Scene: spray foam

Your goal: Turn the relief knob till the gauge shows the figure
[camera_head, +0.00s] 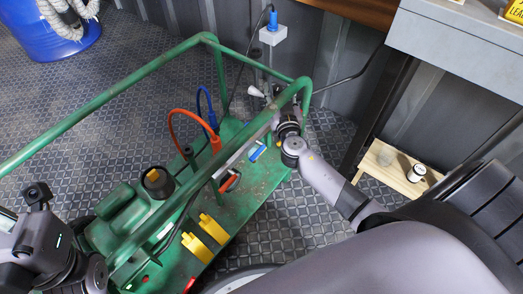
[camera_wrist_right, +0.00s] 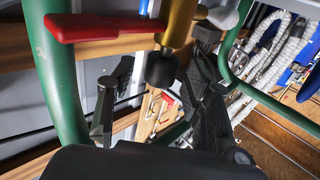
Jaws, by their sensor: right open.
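In the right wrist view a black knob (camera_wrist_right: 160,68) sits at the end of a brass-coloured body (camera_wrist_right: 178,22). My right gripper (camera_wrist_right: 162,82) is open, with one dark finger on each side of the knob; I cannot tell whether either touches it. In the head view my right gripper (camera_head: 273,104) is at the far end of the green frame, partly hidden by its rail. The knob is not clear there. No gauge face can be read in either view. Part of my left arm (camera_head: 40,240) shows at the lower left; its jaw state is unclear.
A red lever handle (camera_wrist_right: 105,27) lies close beside the brass body. The green tubular frame (camera_head: 120,80) surrounds the cart, with orange (camera_head: 184,112) and blue hoses inside. A grey table (camera_head: 460,45) and a low wooden stool (camera_head: 385,165) stand right.

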